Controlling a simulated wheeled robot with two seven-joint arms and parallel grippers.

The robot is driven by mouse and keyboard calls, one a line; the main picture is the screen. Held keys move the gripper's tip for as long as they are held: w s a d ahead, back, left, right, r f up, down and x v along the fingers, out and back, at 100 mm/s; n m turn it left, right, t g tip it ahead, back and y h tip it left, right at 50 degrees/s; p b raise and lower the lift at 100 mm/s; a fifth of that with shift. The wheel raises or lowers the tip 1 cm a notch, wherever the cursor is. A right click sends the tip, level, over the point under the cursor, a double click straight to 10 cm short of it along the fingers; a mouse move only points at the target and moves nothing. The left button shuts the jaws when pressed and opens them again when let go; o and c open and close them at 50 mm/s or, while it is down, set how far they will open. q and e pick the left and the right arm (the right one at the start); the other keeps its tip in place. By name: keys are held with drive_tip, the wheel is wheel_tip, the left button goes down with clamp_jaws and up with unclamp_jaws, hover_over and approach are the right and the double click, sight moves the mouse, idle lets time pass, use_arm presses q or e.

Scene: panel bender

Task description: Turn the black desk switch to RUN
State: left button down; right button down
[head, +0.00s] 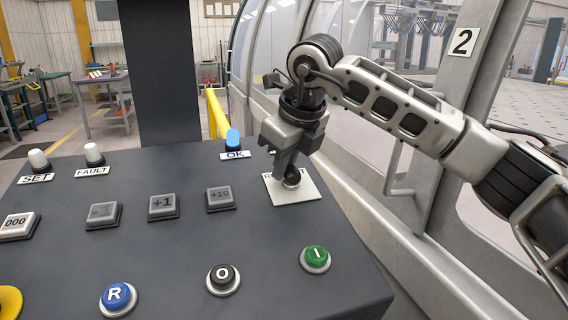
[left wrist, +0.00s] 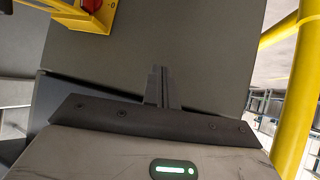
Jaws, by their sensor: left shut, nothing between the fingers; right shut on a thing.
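The black desk switch (head: 291,183) sits on a white label plate (head: 309,192) at the right end of the grey desk. My right gripper (head: 288,170) points down from above and is shut on the switch's knob. The gripper hides most of the knob and the plate's lettering, so I cannot tell which position the switch points to. My left gripper (left wrist: 160,88) shows only in the left wrist view. Its fingers are together and empty, in front of a plain grey panel.
Left of the switch are grey keys, including +1 (head: 163,206) and +10 (head: 220,198). Nearer are blue R (head: 117,297), black O (head: 223,277) and green I (head: 316,257) buttons. A blue OK lamp (head: 233,138) glows behind. A yellow post (left wrist: 297,90) stands right of my left gripper.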

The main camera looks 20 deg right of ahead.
drive_tip(key=c, duration=1.5)
unclamp_jaws()
drive_tip(key=shift+s+f, duration=0.15)
drive_tip(key=shift+f, duration=0.05)
drive_tip(key=shift+r, duration=0.1)
drive_tip(key=shift+r, duration=0.15)
drive_tip(key=shift+s+d+r, duration=0.1)
drive_tip(key=shift+r, duration=0.25)
drive_tip(key=b+v, duration=0.1)
drive_tip(key=v, duration=1.4)
drive_tip(key=shift+f, duration=0.1)
